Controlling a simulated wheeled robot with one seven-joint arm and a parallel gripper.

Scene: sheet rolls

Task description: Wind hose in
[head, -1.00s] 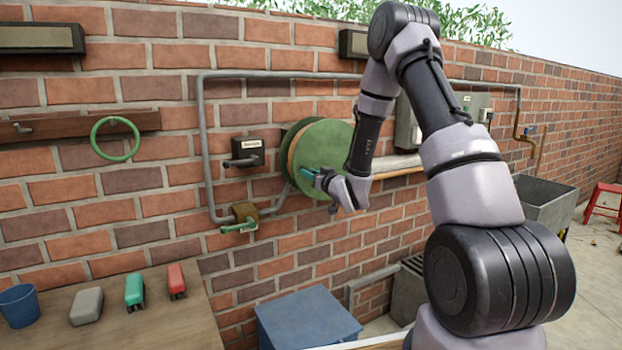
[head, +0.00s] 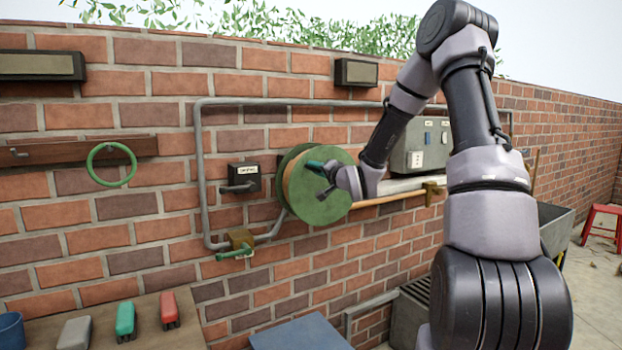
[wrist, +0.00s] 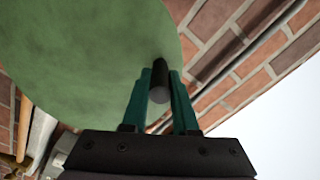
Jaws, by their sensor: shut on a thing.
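The hose reel (head: 322,208) is a green disc on the brick wall, with tan hose (head: 287,180) showing at its left edge. A tan length (head: 385,200) runs from the reel right to a brass-coloured fitting (head: 432,191). My gripper (head: 322,168) is at the upper part of the reel's front face. In the wrist view, its green fingers stand on both sides of a dark cylindrical handle (wrist: 160,86) on the green face (wrist: 80,60), and are shut on it. The reel's hub is not clear.
A grey electrical box (head: 422,146) is close right of my forearm. A green ring (head: 111,183) hangs at left.

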